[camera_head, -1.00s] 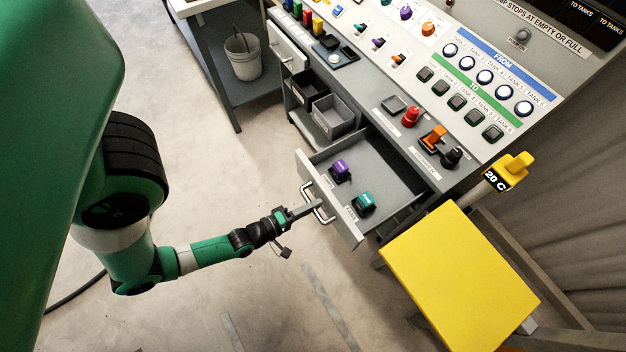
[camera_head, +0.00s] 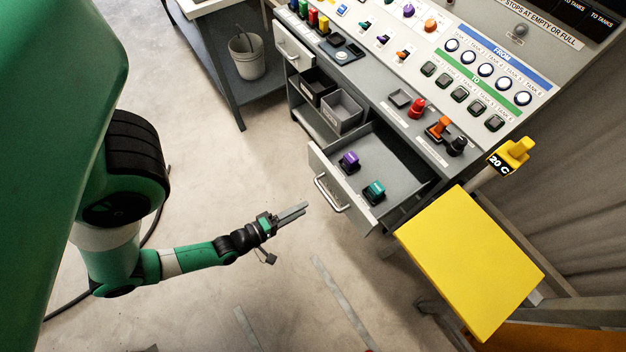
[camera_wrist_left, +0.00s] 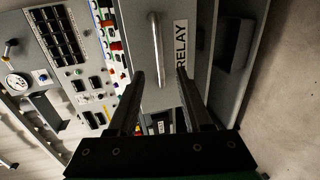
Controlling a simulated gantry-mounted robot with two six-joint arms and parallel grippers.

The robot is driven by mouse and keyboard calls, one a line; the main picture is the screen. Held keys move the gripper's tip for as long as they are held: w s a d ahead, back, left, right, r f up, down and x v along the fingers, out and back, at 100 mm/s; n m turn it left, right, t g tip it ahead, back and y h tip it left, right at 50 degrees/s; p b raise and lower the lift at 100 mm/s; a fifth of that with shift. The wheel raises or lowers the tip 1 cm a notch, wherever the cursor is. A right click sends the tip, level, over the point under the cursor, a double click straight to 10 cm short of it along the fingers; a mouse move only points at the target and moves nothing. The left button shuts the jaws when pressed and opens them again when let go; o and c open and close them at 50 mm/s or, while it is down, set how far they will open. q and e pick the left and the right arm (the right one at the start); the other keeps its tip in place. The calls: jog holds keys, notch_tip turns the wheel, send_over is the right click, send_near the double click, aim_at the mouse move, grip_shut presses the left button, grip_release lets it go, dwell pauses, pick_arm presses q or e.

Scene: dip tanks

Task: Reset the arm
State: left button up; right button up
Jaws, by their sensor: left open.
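My left gripper (camera_head: 292,213) is open and empty, held over bare floor to the left of the open drawer. In the left wrist view its two fingers (camera_wrist_left: 160,88) stand apart with nothing between them. The open drawer (camera_head: 337,182) has a metal bar handle (camera_head: 330,194) on its front, and the gripper is clear of it. Inside the drawer sit a purple block-like part (camera_head: 349,162) and a teal one (camera_head: 373,192). A drawer front with a handle (camera_wrist_left: 153,50) and a RELAY label shows beyond the fingers in the left wrist view. My right gripper is out of view.
A control console (camera_head: 420,45) with buttons and knobs runs along the upper right. Grey bins (camera_head: 342,110) sit under the console. A bucket (camera_head: 246,56) stands at the upper left.

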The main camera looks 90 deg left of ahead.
pick_arm(q)
jog(key=shift+s+d+r, duration=0.2)
jog(key=shift+s+d, duration=0.1)
jog(key=shift+s, duration=0.2)
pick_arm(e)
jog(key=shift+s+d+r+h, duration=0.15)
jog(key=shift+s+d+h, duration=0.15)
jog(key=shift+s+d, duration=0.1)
